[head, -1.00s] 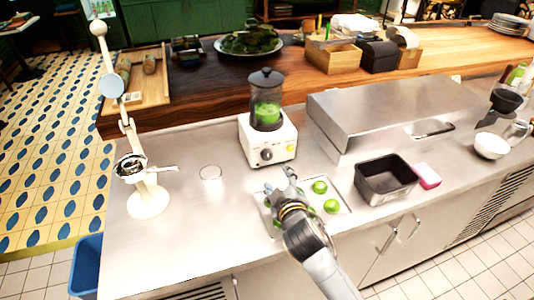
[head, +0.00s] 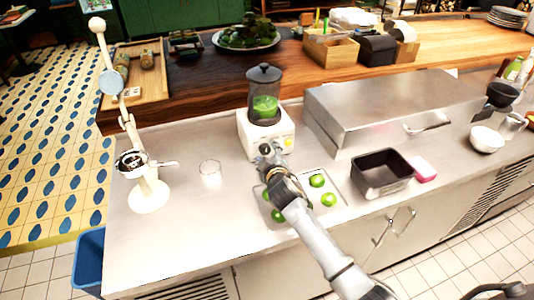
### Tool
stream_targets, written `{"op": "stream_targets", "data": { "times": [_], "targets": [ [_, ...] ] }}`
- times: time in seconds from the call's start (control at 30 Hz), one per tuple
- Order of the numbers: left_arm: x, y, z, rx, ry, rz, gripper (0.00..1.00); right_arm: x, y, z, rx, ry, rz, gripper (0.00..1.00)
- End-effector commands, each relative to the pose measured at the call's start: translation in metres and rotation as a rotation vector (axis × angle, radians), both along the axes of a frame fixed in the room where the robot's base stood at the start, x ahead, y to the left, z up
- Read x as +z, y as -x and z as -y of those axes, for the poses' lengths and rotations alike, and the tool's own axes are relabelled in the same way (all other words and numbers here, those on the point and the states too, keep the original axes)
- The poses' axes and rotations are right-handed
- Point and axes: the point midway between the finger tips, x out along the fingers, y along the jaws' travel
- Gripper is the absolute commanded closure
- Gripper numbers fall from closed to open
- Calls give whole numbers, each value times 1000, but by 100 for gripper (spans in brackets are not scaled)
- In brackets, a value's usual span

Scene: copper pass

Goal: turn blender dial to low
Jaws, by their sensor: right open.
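The blender stands upright on the steel counter, with a white base (head: 248,129) and a dark-lidded jar (head: 264,103) holding something green. A small yellow button (head: 288,142) shows on the right of the base's front. My right gripper (head: 267,152) is open at the front of the base, its fingers pointing at the dial area. It covers the dial, so I cannot see the dial's setting or tell whether the fingers touch it. My left gripper is not in view.
A tray (head: 341,204) with several green limes lies under my right forearm. A glass (head: 210,172) and a white citrus press (head: 148,196) stand left. A steel box (head: 335,112), black pan (head: 381,186) and white bowl (head: 487,140) are right. Counter front left is clear.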

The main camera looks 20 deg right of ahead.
Motion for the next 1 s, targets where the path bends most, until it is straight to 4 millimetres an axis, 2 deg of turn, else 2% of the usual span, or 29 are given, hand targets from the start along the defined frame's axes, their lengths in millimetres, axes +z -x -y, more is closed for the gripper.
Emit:
{"op": "stream_targets", "data": {
  "times": [0.23,0.5,0.77,1.0],
  "targets": [
    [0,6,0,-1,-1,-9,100,0,0,0,0,0,0,46],
    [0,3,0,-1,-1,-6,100,0,0,0,0,0,0,98],
    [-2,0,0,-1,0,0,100,-1,0,-1,1,21,0,99],
    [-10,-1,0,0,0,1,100,-3,0,-2,1,133,6,99]
  ]
}}
